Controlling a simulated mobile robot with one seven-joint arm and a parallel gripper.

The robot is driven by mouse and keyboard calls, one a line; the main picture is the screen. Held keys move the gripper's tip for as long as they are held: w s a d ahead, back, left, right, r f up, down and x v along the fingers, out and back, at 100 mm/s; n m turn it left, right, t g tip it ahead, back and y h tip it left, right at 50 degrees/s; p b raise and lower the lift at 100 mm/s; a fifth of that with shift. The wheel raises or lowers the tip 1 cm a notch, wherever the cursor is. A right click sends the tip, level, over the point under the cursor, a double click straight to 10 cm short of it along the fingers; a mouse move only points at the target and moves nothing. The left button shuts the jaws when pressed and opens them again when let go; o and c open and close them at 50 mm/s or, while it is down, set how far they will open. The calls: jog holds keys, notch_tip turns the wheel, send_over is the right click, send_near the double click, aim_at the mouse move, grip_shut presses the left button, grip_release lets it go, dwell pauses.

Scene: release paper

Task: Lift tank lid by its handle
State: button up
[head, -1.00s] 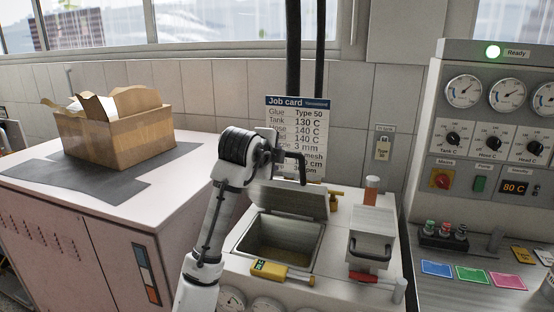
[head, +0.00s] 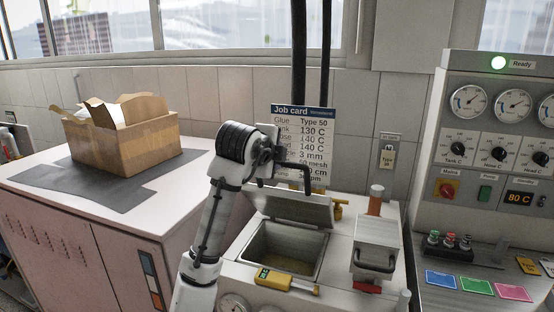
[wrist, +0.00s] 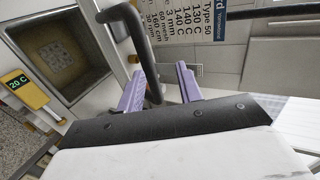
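The tank (head: 257,250) is an open square well in a white machine. Its grey lid (head: 298,209) stands tilted up along the back of the opening. A dark bent bar, seemingly the lid's handle (head: 311,181), rises by the lid's upper edge. In the wrist view the dark handle (wrist: 139,35) curves down close to the fingers, nearest the left one. My gripper (wrist: 162,88) has two purple fingers standing apart, so it is open. Whether the bar lies fully between the fingers or touches one is unclear. In the head view the fingertips are hard to make out.
A yellow thermometer (head: 275,279) lies at the tank's front edge. The job card (head: 302,135) hangs behind. A cardboard box (head: 125,147) sits on the left cabinet; the control panel (head: 500,150) is at right.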

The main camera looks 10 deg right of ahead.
jog(key=s+a+r, duration=0.3)
jog(key=s+r, duration=0.1)
jog(key=r, duration=0.5)
jog(key=shift+s+r, duration=0.25)
jog(key=shift+r, duration=0.05)
dwell(0.6)
jog(key=shift+o, duration=0.2)
